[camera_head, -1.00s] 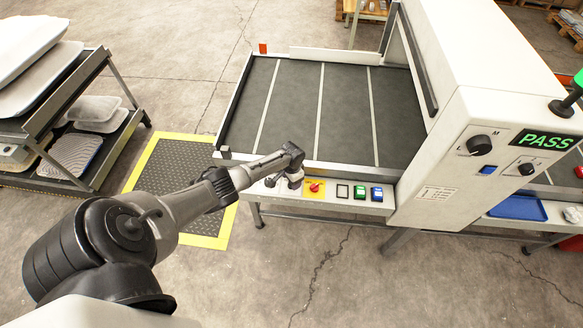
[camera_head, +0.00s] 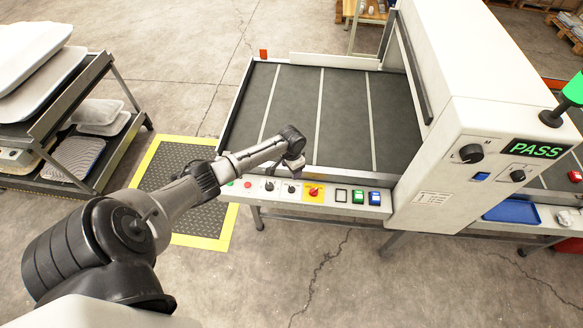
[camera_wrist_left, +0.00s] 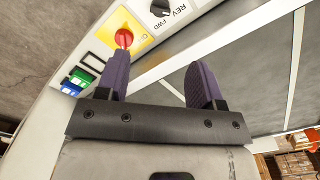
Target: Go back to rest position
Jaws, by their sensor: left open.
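My left arm reaches in from the left in the head view, and its wrist hangs above the near edge of the conveyor. My left gripper (camera_wrist_left: 160,85) shows in the left wrist view with its two purple fingers apart and nothing between them. It is above the control strip (camera_head: 232,192) and the belt edge, near the red rotary switch (camera_wrist_left: 124,38) on its yellow plate. The switch also shows in the head view (camera_head: 314,190). The fingers look apart from the switch, though the gap is hard to judge. My right gripper is not in view.
The grey conveyor belt (camera_head: 345,105) is empty on its visible part. A white machine (camera_head: 450,120) with a green PASS display (camera_head: 536,150) stands at the right. A rack with trays (camera_head: 75,155) is at the left, and a yellow-edged mat (camera_head: 215,230) lies on the floor.

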